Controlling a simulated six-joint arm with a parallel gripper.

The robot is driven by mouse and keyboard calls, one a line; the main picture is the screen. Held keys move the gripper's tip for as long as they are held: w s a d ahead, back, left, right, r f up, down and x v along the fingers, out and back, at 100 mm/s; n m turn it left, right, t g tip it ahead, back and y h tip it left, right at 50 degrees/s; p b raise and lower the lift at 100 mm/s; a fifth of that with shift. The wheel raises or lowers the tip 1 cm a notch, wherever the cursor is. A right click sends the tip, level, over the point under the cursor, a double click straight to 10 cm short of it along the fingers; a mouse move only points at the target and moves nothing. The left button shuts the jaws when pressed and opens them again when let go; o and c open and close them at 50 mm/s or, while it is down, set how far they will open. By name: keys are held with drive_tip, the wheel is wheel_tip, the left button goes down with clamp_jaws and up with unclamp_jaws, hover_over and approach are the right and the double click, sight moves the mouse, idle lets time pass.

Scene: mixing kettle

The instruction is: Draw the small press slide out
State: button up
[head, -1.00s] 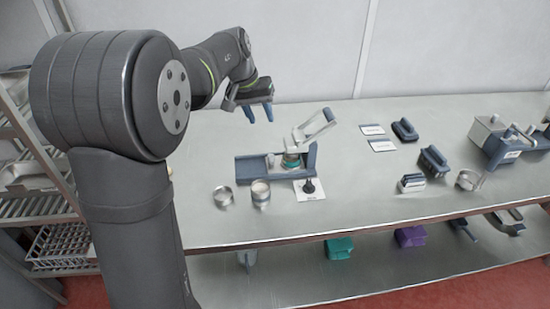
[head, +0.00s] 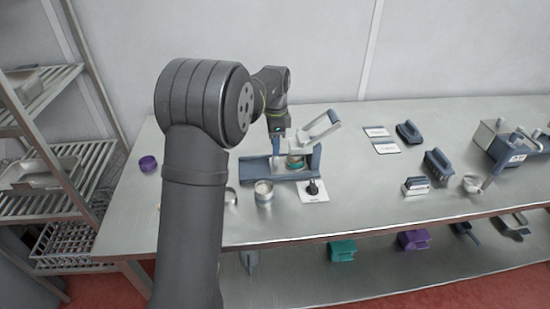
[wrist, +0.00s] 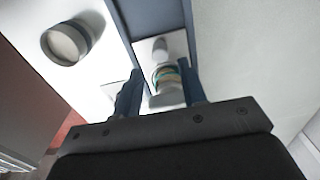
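The small press (head: 298,160) stands mid-table, with a blue base and tray, a pale angled lever and a green-and-copper ringed part under it. The press slide looks like the blue tray (head: 256,172) reaching left from the frame; which part moves I cannot tell. My gripper (head: 278,146) points down just left of the lever, above the tray. In the wrist view its two blue fingers (wrist: 160,70) are apart, with the ringed part (wrist: 165,76) in line between them. Contact cannot be made out. The tray also shows there as a blue strip (wrist: 150,16).
A tin with pale contents (head: 264,192) stands in front of the tray, and a black knob (head: 313,187) stands on a white card beside it. A purple ring (head: 148,163) lies far left. Blue blocks (head: 436,163) and cards stand right; table between is clear.

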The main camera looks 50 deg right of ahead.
sight(275, 158)
drive_tip(key=shift+f, duration=3)
drive_tip(key=shift+f, duration=0.1)
drive_tip(key=shift+w, duration=0.1)
drive_tip(key=c, duration=0.7)
